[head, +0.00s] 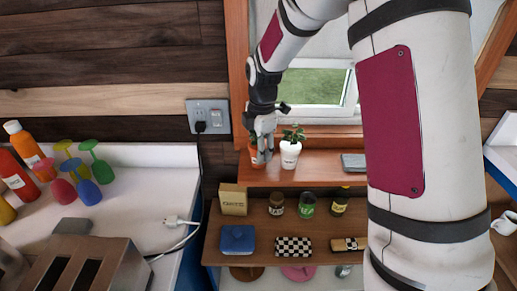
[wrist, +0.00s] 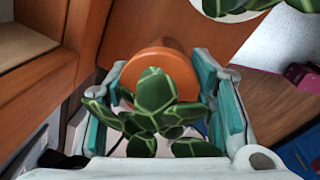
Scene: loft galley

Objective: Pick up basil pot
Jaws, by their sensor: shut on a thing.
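My gripper (head: 264,143) is at the window shelf, pointing down, with its fingers on both sides of a terracotta pot (head: 257,155) holding a green leafy plant. In the wrist view the orange rim of this pot (wrist: 157,55) sits between the two teal finger pads, with broad pale-edged leaves in front of it. The gripper is shut on this pot. A white pot (head: 290,155) with a similar plant stands just to the right; its edge and leaves also show at the top of the wrist view (wrist: 222,12). I cannot read which pot is labelled basil, nor tell whether the held pot touches the shelf.
The wooden window shelf (head: 325,171) also bears a grey flat item (head: 353,162) at right. A lower shelf holds a tan box (head: 233,200) and several jars. The window frame (head: 238,75) is close behind my gripper. A white counter (head: 140,205) with bottles lies left.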

